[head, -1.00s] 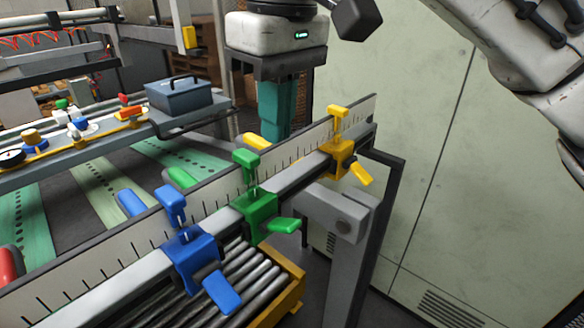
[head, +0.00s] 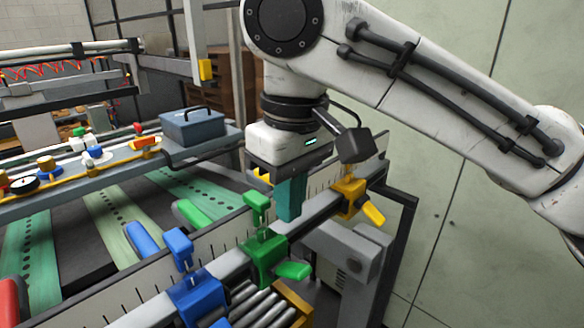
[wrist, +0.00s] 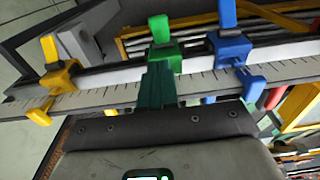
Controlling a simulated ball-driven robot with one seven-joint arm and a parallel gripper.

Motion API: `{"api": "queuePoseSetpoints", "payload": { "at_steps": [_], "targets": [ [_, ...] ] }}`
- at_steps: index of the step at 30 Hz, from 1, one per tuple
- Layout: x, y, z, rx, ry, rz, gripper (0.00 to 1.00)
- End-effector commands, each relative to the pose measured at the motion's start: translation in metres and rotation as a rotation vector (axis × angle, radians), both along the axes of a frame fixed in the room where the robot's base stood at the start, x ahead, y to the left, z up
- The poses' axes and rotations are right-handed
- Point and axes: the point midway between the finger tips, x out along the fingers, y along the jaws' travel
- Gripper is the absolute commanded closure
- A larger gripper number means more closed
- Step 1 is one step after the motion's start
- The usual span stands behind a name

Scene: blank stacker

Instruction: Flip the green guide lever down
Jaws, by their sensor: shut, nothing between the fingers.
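The green guide (head: 266,252) is clamped on the grey rail between the blue and yellow guides. It has an upright T-shaped top piece (head: 257,203) and a paddle-like lever (head: 293,270) jutting out low on the roller side. My gripper (head: 290,216) is shut and empty, its teal fingers pointing down just right of the green top piece in the head view. In the wrist view my fingertips (wrist: 157,68) overlap the green guide (wrist: 160,56), hiding part of it; its lever (wrist: 159,28) shows beyond them. I cannot tell whether they touch.
The blue guide (head: 196,294) and yellow guide (head: 349,194) sit on the same rail (head: 226,266), either side. A ruled white strip (head: 112,288) runs along it. Rollers (head: 262,306) lie below on the near side. A blue-grey toolbox (head: 192,128) stands on a shelf behind.

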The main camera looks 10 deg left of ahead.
Motion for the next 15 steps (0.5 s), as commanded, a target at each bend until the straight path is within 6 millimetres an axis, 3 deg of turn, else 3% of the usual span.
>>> {"api": "queuePoseSetpoints", "payload": {
  "at_steps": [6,15],
  "targets": [
    [-0.001,-0.002,-0.038,-0.001,0.001,-0.001,1.00],
    [-0.010,-0.014,-0.065,0.001,-0.001,-0.001,1.00]
  ]
}}
